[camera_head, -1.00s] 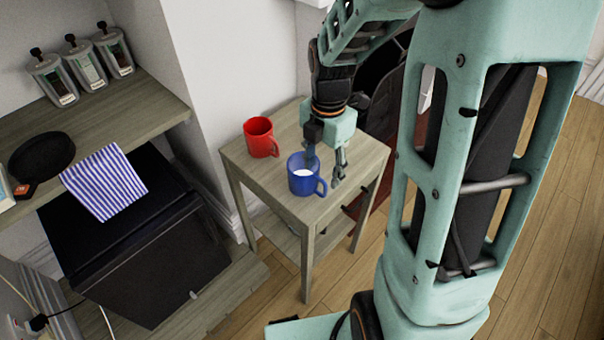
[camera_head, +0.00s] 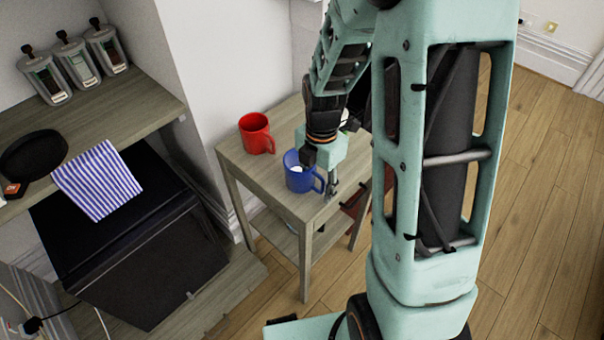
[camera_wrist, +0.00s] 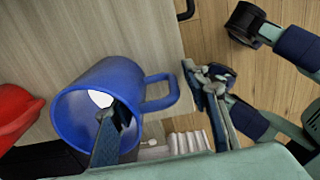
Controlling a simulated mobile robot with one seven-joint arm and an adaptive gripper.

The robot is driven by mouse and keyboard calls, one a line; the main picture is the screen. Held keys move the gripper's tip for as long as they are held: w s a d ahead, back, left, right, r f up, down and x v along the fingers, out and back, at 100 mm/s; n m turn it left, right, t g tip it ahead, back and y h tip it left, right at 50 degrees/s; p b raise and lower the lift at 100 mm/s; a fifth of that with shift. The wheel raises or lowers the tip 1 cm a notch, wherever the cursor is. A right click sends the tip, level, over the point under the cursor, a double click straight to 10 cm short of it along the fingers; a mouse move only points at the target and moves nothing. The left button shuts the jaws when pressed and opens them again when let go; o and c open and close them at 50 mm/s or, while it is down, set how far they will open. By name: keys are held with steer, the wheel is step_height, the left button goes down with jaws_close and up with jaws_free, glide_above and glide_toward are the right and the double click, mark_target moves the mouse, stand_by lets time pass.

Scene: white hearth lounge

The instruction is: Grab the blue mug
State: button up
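The blue mug (camera_head: 299,181) stands upright on a small wooden side table (camera_head: 242,165), near its front edge, with something white inside. In the wrist view the blue mug (camera_wrist: 124,78) has its handle towards the right. My gripper (camera_wrist: 157,104) is open. One finger reaches into or over the mug's mouth and the other is outside, beyond the handle, so the wall and handle lie between them. I cannot tell whether either finger touches the mug. In the head view my gripper (camera_head: 320,172) is over the mug's right side and partly hides it.
A red mug (camera_head: 256,134) stands behind and left of the blue mug; the red mug (camera_wrist: 14,112) shows at the wrist view's left edge. A shelf (camera_head: 110,120) with several canisters, a dark pan and a striped cloth (camera_head: 97,180) is at left. White wall stands behind the table.

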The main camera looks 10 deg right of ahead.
jaws_close()
steer(key=shift+r, duration=0.15)
